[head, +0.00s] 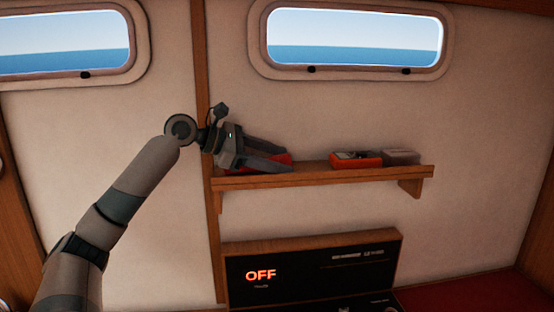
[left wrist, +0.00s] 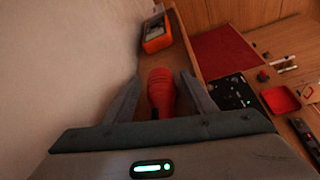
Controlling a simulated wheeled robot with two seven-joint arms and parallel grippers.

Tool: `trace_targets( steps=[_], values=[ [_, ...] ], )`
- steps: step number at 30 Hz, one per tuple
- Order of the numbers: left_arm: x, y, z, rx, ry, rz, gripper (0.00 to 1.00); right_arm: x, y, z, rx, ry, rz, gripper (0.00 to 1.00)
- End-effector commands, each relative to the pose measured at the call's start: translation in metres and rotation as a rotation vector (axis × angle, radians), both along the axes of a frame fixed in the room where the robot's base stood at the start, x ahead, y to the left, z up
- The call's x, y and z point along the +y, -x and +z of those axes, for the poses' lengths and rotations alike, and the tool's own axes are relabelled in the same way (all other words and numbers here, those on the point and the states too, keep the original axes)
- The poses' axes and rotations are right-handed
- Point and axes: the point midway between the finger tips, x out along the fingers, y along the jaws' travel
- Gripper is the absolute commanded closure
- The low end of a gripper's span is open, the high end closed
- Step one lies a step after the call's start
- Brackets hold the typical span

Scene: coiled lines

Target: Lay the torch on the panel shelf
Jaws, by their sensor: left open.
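The red torch (left wrist: 161,88) lies on the wooden panel shelf (head: 320,175), at the shelf's left end. In the head view only part of the torch (head: 285,158) shows behind my left gripper (head: 287,156). My left gripper is open, with its fingers reaching over the shelf's left end. In the left wrist view the torch lies between the two spread fingers of the gripper (left wrist: 160,92), with a gap on each side near the tips. The near end of the torch is hidden by the gripper body. My right gripper is in neither view.
A red-orange device (head: 356,159) and a grey box (head: 401,157) stand on the right part of the shelf. Below is a black panel (head: 312,270) with a lit OFF sign. A red tray (left wrist: 280,100) and small items lie lower right. The shelf's middle is clear.

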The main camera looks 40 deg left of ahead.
Motion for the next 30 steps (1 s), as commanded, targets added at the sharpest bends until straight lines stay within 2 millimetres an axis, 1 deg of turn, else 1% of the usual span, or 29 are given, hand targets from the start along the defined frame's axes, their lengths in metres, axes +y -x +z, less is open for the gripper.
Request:
trace_targets(
  steps=[1, 4, 8, 14, 21, 25, 30],
  values=[
    [0.0, 0.0, 0.003, 0.0, 0.0, 0.0, 0.49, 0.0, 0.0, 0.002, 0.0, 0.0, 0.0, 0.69],
    [0.003, 0.005, 0.001, 0.001, -0.001, 0.0, 0.49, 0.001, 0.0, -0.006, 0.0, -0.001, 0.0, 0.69],
    [0.009, 0.014, 0.004, -0.001, -0.002, 0.002, 0.49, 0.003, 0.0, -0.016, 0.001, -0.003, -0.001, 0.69],
    [0.022, 0.038, 0.014, -0.003, -0.001, 0.002, 0.49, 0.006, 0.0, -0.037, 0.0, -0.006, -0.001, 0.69],
    [0.041, 0.071, 0.029, -0.003, 0.001, 0.003, 0.49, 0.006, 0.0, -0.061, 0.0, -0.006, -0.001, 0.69],
    [0.049, 0.085, 0.037, -0.002, -0.001, 0.002, 0.49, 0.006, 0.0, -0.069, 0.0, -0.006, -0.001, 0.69],
    [0.055, 0.095, 0.043, 0.0, 0.0, 0.001, 0.49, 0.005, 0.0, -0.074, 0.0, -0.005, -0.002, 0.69]
  ],
)
